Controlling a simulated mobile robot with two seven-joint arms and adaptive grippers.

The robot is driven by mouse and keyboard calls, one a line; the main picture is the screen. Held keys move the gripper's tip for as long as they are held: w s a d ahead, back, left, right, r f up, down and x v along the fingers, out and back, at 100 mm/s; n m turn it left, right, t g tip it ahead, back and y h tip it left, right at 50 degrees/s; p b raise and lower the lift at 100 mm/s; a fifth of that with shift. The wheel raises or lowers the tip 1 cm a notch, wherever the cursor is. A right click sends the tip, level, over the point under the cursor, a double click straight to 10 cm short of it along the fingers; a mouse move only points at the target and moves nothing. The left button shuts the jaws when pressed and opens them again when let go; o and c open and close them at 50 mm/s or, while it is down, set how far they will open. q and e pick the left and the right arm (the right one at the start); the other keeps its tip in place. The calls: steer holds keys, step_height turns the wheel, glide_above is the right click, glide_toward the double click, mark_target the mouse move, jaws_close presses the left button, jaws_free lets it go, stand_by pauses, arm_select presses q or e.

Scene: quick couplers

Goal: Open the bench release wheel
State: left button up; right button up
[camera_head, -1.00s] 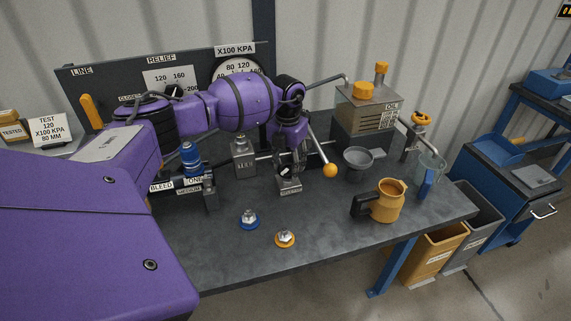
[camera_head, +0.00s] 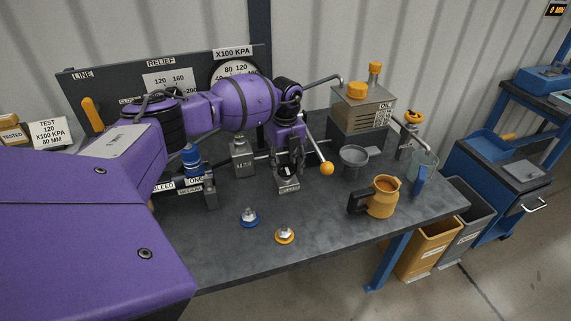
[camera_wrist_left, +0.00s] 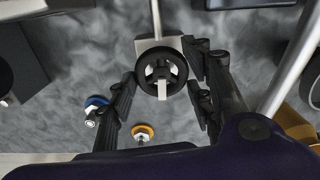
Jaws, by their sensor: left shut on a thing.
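The bench release wheel (camera_wrist_left: 153,70) is a small black spoked handwheel with a pale bar across it, on a grey block. In the head view the labelled block (camera_head: 288,186) stands mid-bench, and the wheel is partly hidden by my gripper. My left gripper (camera_head: 289,163) reaches down over it from behind. In the left wrist view, its black fingers (camera_wrist_left: 165,88) stand on both sides of the wheel, shut on it; the exact contact at the rim is hard to see. My right gripper is not in view.
A lever with an orange ball (camera_head: 327,169) leans close to the right of my gripper. A blue-based fitting (camera_head: 249,218) and an orange-based one (camera_head: 285,236) lie in front.

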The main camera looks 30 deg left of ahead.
mark_target(285, 168)
arm_select(q)
steer(key=shift+a+n, duration=0.1)
steer(key=shift+n, duration=0.5)
steer(key=o, duration=1.1)
steer(key=shift+s, duration=0.1)
steer(key=shift+r, duration=0.1)
step_height(285, 168, up, 12)
